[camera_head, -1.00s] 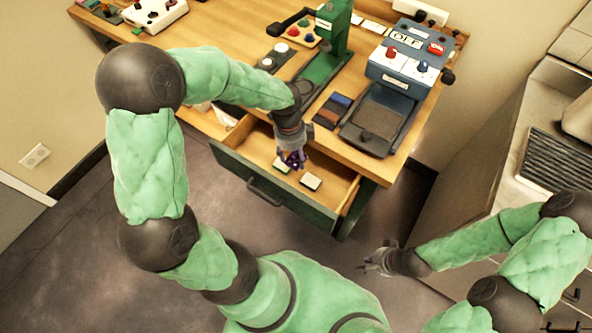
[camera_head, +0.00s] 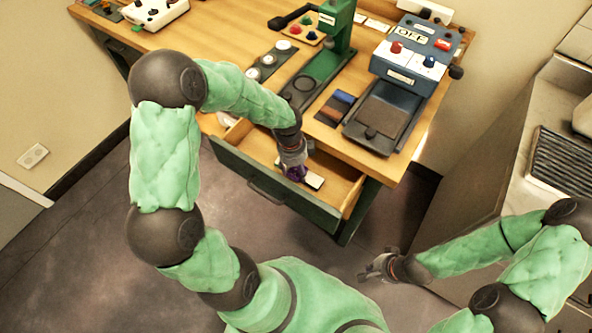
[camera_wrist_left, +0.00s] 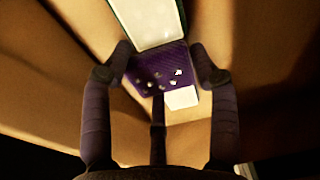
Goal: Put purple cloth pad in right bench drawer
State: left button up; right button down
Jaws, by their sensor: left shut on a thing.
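The purple cloth pad (camera_wrist_left: 158,68), dotted with small light spots, is between the fingers of my left gripper (camera_wrist_left: 162,62) in the left wrist view. In the head view the pad shows only as a small purple patch, mostly hidden by my left gripper (camera_head: 295,172). That gripper is shut on the pad and reaches down over the right bench drawer (camera_head: 270,190). The drawer is pulled open, and the pad appears inside its outline; whether it touches the bottom I cannot tell. My right gripper (camera_head: 374,268) is open and empty, away from the bench at lower right.
A white card-like piece (camera_head: 314,181) lies in the drawer. A pale, green-edged piece (camera_wrist_left: 152,22) is close to the pad in the left wrist view. The bench top holds a green press (camera_head: 325,60) and a blue control box (camera_head: 418,55). Floor in front is clear.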

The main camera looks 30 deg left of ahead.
aim_at(293, 169)
pick_arm(q)
jog(key=o, duration=1.3)
jog(key=shift+s+d+f, duration=0.1)
jog(key=shift+s+f, duration=0.3)
jog(key=shift+f, duration=0.1)
jog(key=shift+w+r, duration=0.2)
jog(key=shift+r, duration=0.25)
jog(key=shift+a+r+p, duration=0.25)
jog(key=shift+r+p, duration=0.55)
jog(key=shift+r, duration=1.15)
jog(key=shift+a+r+p, duration=0.2)
jog(key=shift+r+p, duration=0.65)
jog(key=shift+r, duration=1.05)
jog(key=shift+a+r+p, duration=0.25)
jog(key=shift+r+p, duration=0.55)
jog(key=shift+r, duration=1.15)
